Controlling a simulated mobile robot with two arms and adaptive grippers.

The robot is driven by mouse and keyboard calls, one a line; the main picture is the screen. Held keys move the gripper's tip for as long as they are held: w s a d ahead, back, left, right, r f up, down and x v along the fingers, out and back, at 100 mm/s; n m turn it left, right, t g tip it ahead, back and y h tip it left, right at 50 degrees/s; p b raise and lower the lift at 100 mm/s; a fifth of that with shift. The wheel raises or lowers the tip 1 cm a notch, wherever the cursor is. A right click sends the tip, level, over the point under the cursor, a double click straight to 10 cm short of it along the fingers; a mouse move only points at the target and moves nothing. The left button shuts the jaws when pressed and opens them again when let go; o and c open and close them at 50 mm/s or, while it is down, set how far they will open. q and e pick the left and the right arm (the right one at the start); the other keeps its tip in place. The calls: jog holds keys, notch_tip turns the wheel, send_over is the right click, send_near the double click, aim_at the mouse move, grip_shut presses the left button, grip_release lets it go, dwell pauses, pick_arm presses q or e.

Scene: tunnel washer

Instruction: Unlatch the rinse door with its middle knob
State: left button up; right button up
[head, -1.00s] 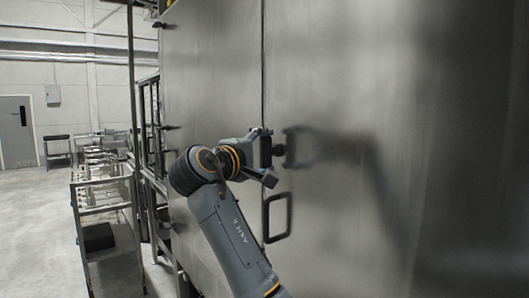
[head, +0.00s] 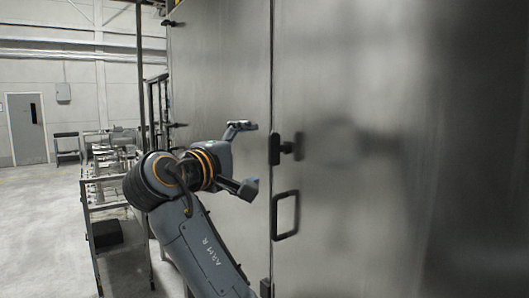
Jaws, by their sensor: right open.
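The rinse door (head: 370,190) is a tall, smooth stainless panel that fills the right half of the head view, with its seam at its left edge. The black middle knob (head: 287,148) sits at that seam, in front of a dark upright latch plate. A black loop handle (head: 286,214) is fixed below it. My right gripper (head: 248,158) is open and empty, to the left of the knob and apart from it. Its two fingers point right toward the door, one above and one below the knob's height. My left gripper is out of the picture.
The neighbouring steel panel (head: 215,85) stands left of the seam, behind my right arm. Metal rack carts (head: 105,190) stand at the left on the open concrete floor (head: 45,240). A grey room door (head: 27,129) is in the far wall.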

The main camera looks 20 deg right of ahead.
jog(key=shift+v, duration=1.4)
